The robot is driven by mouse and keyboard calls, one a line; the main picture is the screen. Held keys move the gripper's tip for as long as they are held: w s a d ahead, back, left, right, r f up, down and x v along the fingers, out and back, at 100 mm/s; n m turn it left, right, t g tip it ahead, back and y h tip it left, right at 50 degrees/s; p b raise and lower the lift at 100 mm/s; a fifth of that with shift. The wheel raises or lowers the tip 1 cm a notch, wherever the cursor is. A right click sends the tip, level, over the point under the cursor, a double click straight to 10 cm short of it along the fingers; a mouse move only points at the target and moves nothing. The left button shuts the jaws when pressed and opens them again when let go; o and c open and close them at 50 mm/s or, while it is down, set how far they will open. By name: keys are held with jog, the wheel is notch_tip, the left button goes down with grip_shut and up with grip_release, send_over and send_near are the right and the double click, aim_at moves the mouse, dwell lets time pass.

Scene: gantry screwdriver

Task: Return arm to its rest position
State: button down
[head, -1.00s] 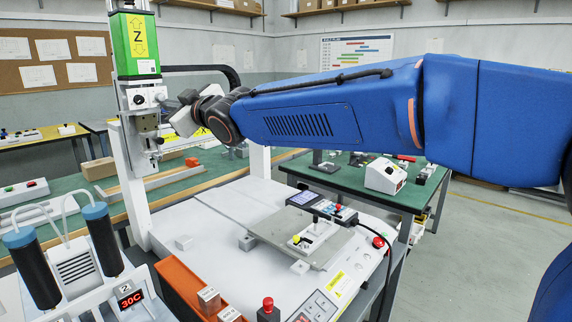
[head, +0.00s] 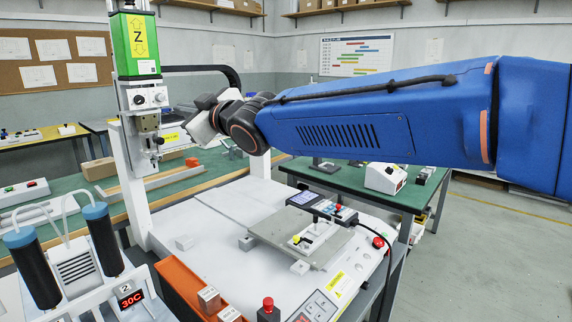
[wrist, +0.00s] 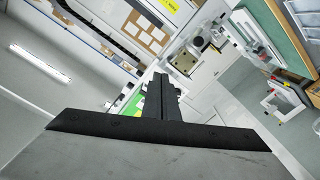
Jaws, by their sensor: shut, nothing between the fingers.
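My blue arm reaches in from the right in the head view, above the white gantry machine (head: 220,205). My gripper (wrist: 160,80) shows in the wrist view with its dark fingers together and nothing between them. In the head view it is at the arm's left end, partly hidden by the wrist, to the right of the gantry's green Z unit (head: 136,45) and the screwdriver head (head: 146,120). A small gap shows between them in the picture.
A metal plate (head: 262,236) with a fixture and a handheld pendant (head: 321,206) lies on the machine bed. An orange bin (head: 185,287) and a red button (head: 268,304) stand at the front. A green table (head: 410,195) is behind. The grey floor at right is clear.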

jog(key=shift+s+d, duration=0.1)
jog(key=shift+d, duration=0.05)
jog(key=s+d+f+m+h, duration=0.1)
jog(key=d+f+m+h, duration=0.3)
jog(key=d, duration=0.7)
jog(key=s+d+f+m+h, duration=0.1)
jog(key=d+f+m+h, duration=0.15)
jog(key=d+f, duration=0.7)
jog(key=s+d+f+m+h, duration=0.15)
jog(key=d+h, duration=0.25)
jog(key=d, duration=1)
jog(key=s+d+f+m+g+h, duration=0.1)
jog(key=s+d+f+m+g, duration=0.2)
jog(key=s+d+f, duration=0.6)
jog(key=s+d+f+m+g+h, duration=0.2)
jog(key=s+d+f+m, duration=0.3)
jog(key=s+d+f, duration=0.3)
jog(key=s+f+g, duration=0.1)
jog(key=s+f, duration=0.3)
jog(key=s, duration=0.4)
jog(key=shift+d+f+g, duration=0.35)
jog(key=shift+f+g, duration=0.05)
